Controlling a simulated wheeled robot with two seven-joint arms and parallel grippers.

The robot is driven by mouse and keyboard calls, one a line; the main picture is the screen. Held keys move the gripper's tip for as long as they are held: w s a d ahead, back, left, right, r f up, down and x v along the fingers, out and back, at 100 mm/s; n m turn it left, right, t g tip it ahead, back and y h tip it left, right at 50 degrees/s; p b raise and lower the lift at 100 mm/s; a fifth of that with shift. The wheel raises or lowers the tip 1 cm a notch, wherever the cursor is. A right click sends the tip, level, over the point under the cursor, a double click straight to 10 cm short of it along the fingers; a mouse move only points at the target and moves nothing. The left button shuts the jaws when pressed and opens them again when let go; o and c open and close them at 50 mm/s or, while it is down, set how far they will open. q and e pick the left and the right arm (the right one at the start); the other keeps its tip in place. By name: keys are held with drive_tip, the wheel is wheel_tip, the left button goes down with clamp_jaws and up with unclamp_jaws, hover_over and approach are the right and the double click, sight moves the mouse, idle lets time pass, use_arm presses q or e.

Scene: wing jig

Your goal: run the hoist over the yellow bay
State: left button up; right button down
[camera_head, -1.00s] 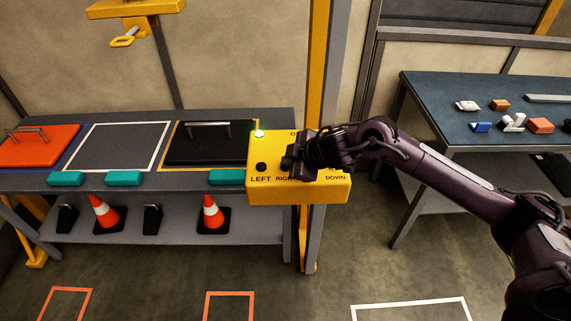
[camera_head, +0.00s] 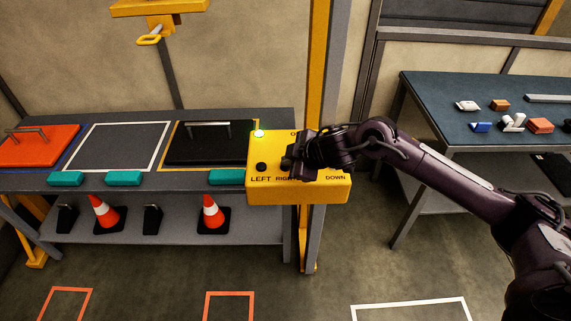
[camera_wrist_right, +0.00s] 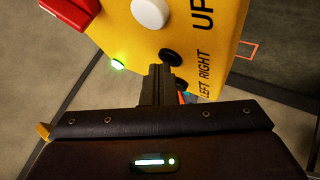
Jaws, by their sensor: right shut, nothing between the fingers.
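The yellow hoist (camera_head: 160,6) with its hook (camera_head: 150,40) hangs at the upper left in the head view, left of the yellow bay in the picture. The yellow-outlined bay (camera_head: 176,124) on the grey bench holds a black panel (camera_head: 210,145) with a handle. The yellow control box (camera_head: 335,188) has a lit green lamp (camera_head: 259,133) and a bare black LEFT button (camera_head: 261,167). My right gripper (camera_head: 290,162) is shut and empty, its tips at the box by the RIGHT label. In the wrist view the fingertips (camera_wrist_right: 160,72) are close to a black button (camera_wrist_right: 171,57); contact is unclear.
The white-outlined bay (camera_head: 160,127) is empty. An orange panel (camera_head: 38,146) lies in the blue bay at left. Teal blocks (camera_head: 123,179) line the bench front, with cones (camera_head: 210,213) on the shelf below. A yellow post (camera_head: 317,70) stands behind the box.

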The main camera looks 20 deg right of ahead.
idle(0.9)
drive_tip(key=shift+r+p, duration=0.8)
drive_tip(key=shift+p, duration=0.15)
wheel_tip(320, 180, up, 5)
drive_tip(key=p, duration=0.5)
drive_tip(key=shift+r, duration=0.1)
idle(0.8)
